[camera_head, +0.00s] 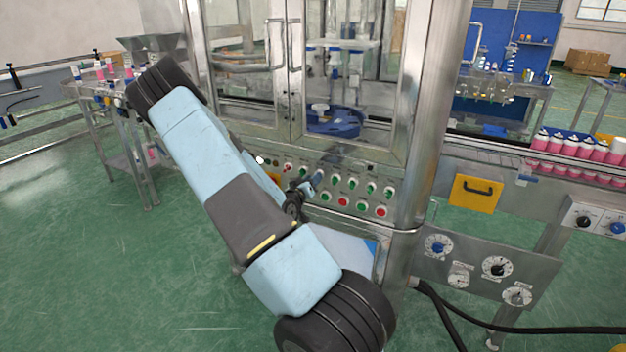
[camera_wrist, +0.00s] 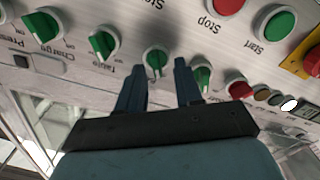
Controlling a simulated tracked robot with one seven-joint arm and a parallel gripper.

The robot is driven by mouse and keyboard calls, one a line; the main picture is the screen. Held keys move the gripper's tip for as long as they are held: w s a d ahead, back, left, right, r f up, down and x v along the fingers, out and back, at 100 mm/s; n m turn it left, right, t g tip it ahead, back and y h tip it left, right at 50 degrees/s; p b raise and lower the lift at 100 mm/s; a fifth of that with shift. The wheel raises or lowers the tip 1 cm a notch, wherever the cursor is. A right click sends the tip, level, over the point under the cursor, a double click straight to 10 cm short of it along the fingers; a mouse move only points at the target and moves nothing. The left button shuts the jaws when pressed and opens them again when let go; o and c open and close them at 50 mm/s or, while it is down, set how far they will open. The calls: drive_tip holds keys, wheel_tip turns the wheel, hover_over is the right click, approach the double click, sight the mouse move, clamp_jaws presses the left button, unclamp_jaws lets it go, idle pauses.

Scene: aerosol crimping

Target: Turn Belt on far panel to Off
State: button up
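The machine's control panel (camera_head: 350,194) carries rows of green, red and white knobs and buttons. My gripper (camera_head: 312,184) is at this panel, partly hidden by my arm. In the wrist view, my gripper (camera_wrist: 160,67) is open, its two dark fingers spread, with a green selector knob (camera_wrist: 155,60) in line with the gap between their tips. I cannot tell whether the fingers touch it. Its label is hidden behind the gripper, and no Belt label is legible. A knob labelled Table (camera_wrist: 103,42) is to the left, and another green knob (camera_wrist: 203,76) is just right of the fingers.
Panel labels appear upside down in the wrist view. A red Stop button (camera_wrist: 228,5) and green Start button (camera_wrist: 275,22) are close by. A separate dial panel (camera_head: 485,268) is at the right, below a conveyor with pink cans (camera_head: 570,147). A metal post (camera_head: 433,110) stands beside the control panel.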

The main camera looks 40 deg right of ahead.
drive_tip(key=v, duration=1.2)
drive_tip(key=shift+a, duration=0.3)
